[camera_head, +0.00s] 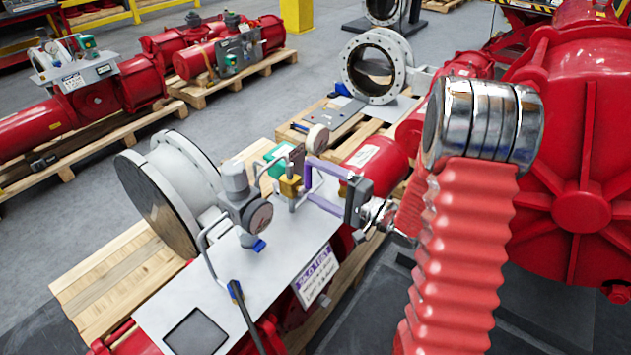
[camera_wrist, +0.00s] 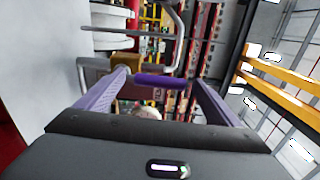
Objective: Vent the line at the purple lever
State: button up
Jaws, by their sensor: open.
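The purple lever (camera_wrist: 160,80) shows in the wrist view as a short dark purple bar lying across the gap between my fingertips. A brass valve body (camera_wrist: 124,62) is just beyond the left finger, and it also shows in the head view (camera_head: 290,187). My gripper (camera_wrist: 162,77) is open, with one pale purple finger on each side of the lever and nothing clamped. In the head view my gripper (camera_head: 309,178) reaches in from the right above the white panel (camera_head: 175,295).
A pressure gauge (camera_head: 258,217) with bent metal tubing stands left of my gripper, and a smaller gauge (camera_head: 317,138) is behind it. A green box (camera_head: 277,157) is close by. A large round flange (camera_head: 158,205) stands farther left. Red actuators on pallets surround the area.

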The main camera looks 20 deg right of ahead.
jog(key=v, duration=1.2)
jog(key=shift+s+d, duration=0.15)
jog(key=shift+s, duration=0.1)
